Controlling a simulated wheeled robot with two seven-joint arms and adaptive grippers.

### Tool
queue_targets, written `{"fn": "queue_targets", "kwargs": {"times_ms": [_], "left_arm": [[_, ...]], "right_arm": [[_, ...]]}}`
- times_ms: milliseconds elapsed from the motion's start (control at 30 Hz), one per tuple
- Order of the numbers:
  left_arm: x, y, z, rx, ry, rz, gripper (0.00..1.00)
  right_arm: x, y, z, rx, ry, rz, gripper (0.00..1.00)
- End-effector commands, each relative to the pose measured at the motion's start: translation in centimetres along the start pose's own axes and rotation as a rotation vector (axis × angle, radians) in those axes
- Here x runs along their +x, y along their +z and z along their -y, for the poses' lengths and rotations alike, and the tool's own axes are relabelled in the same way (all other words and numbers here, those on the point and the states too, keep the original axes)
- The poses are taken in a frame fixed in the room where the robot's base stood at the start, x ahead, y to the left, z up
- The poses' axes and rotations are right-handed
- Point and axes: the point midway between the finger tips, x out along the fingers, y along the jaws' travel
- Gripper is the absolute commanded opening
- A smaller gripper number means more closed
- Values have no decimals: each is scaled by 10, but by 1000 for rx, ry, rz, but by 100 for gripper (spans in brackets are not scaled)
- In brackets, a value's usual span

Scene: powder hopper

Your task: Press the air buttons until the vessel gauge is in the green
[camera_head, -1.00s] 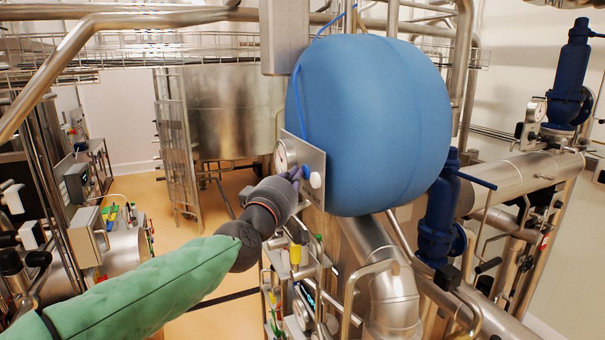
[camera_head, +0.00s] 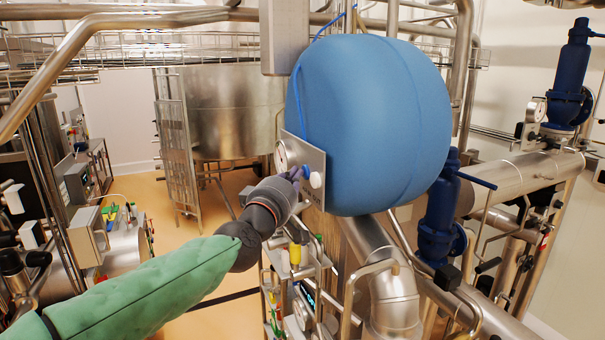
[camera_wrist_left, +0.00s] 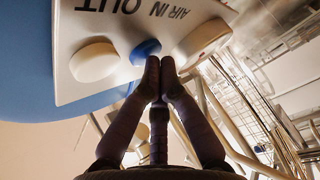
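The control panel (camera_head: 312,153) is a pale plate on the front left of the big blue vessel (camera_head: 370,120). It carries the round gauge (camera_head: 281,157), a blue button (camera_head: 306,172) and a white button (camera_head: 316,180). The gauge face is too small to read in the head view. In the left wrist view, upside-down "AIR IN" and "OUT" lettering shows above the blue button (camera_wrist_left: 145,50) and white button (camera_wrist_left: 95,62). My left gripper (camera_wrist_left: 160,64) is shut and empty, its fingertips at the blue button's edge. I cannot tell whether they touch. My right gripper is out of view.
Pipes and fittings with a yellow part (camera_head: 295,254) crowd the space below the panel. A dark blue valve (camera_head: 440,220) stands right of the vessel. A steel tank (camera_head: 235,110) stands behind. Open floor (camera_head: 190,245) shows left of the panel.

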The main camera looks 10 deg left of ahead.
Motion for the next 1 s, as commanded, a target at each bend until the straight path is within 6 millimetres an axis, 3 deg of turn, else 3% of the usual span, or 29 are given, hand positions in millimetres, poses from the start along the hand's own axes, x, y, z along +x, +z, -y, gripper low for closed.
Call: {"fn": "queue_targets", "kwargs": {"times_ms": [767,1000], "left_arm": [[-12,-11,5,0,0,-1,0],[-26,-24,12,0,0,-2,0]], "right_arm": [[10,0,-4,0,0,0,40],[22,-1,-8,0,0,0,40]]}}
